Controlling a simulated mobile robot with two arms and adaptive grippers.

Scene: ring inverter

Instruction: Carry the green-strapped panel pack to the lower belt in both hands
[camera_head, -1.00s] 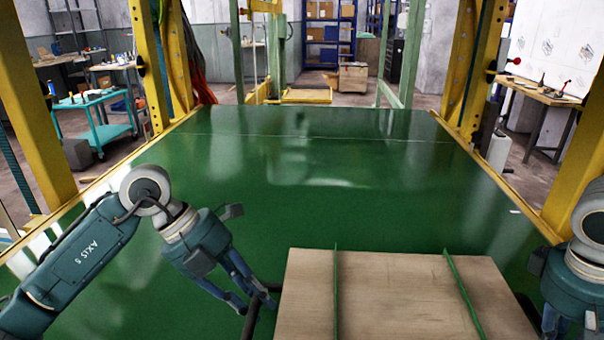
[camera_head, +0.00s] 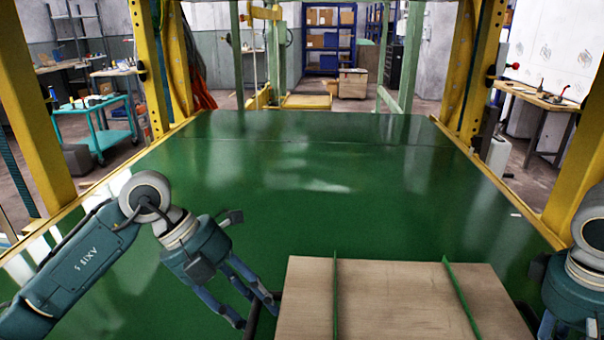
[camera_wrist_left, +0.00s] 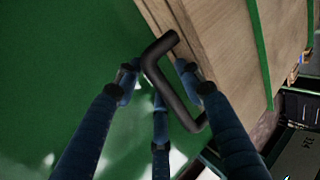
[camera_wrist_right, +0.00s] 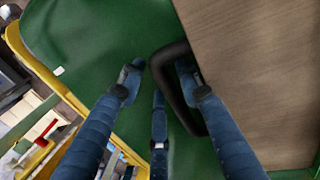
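The panel pack (camera_head: 390,300) is a pale wooden box with two green straps (camera_head: 465,300) across its top, at the bottom of the head view. It has a black bar handle on each side. My left gripper (camera_head: 254,312) is open at the left handle (camera_wrist_left: 172,95); in the left wrist view its fingers straddle the bar, one between bar and pack, with gaps showing. My right gripper (camera_wrist_right: 158,84) is open around the right handle (camera_wrist_right: 166,85) in the same way. In the head view its fingers are mostly cut off at the lower right. Finger contact is unclear.
A broad, glossy green surface (camera_head: 300,165) stretches clear ahead of the pack. Yellow posts (camera_head: 40,150) and rails flank it. A teal cart (camera_head: 100,120) stands at left, a workbench (camera_head: 540,95) at right, and blue shelving (camera_head: 330,35) behind.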

